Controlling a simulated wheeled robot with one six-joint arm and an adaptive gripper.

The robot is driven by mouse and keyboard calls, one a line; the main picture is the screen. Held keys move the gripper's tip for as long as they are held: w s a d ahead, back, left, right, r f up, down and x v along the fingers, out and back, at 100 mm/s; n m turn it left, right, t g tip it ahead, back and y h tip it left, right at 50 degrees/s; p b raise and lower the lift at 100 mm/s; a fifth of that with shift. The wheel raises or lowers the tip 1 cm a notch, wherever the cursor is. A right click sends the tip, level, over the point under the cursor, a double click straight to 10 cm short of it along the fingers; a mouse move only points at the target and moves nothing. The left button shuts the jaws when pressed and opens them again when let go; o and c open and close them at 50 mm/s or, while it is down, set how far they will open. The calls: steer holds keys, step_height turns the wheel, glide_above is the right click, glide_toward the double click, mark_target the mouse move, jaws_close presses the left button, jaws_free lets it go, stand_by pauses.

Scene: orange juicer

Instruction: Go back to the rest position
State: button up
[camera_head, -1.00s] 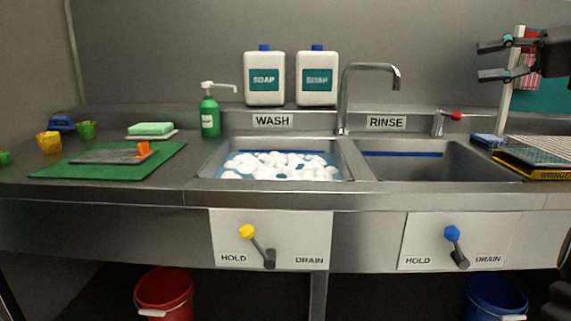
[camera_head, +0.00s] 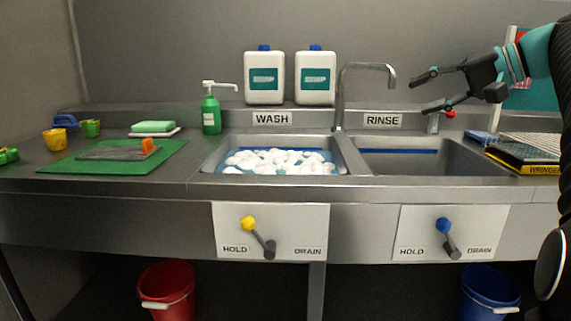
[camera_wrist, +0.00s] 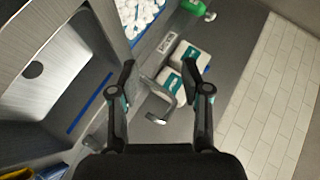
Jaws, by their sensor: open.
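My gripper (camera_head: 425,91) is at the upper right in the head view, above the back of the rinse sink (camera_head: 425,158). Its two fingers are spread and nothing is between them. They point left, toward the tap (camera_head: 365,85). In the wrist view my gripper (camera_wrist: 160,75) is also open and empty, with the tap (camera_wrist: 160,105) showing beyond and between the fingers. No contact with the tap can be made out.
The wash sink (camera_head: 210,165) holds white foam. Two soap jugs (camera_head: 264,90) and a green pump bottle (camera_head: 211,113) stand behind it. A wringer (camera_head: 520,165) lies at the right. A green mat (camera_head: 60,162) is at the left. Drain levers (camera_head: 250,224) are on the front.

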steer(key=s+a+f+g+h, duration=0.1)
steer(key=s+a+f+h, duration=0.1)
steer(key=s+a+f, duration=0.4)
steer(key=s+a+f+g+h, duration=0.1)
steer(key=s+a+f+h, duration=0.25)
steer(key=f, duration=0.55)
steer(key=s+f+n+h, duration=0.1)
steer(key=s+f+h, duration=0.1)
steer(key=s+f, duration=0.5)
steer(key=s+a+f+n+h, duration=0.1)
steer(key=s+f+n+h, duration=0.1)
steer(key=s+f, duration=0.6)
step_height(320, 180, down, 7)
steer(key=shift+s+a+r+g, duration=0.15)
steer(key=shift+s+r+g, duration=0.05)
steer(key=shift+s+g, duration=0.1)
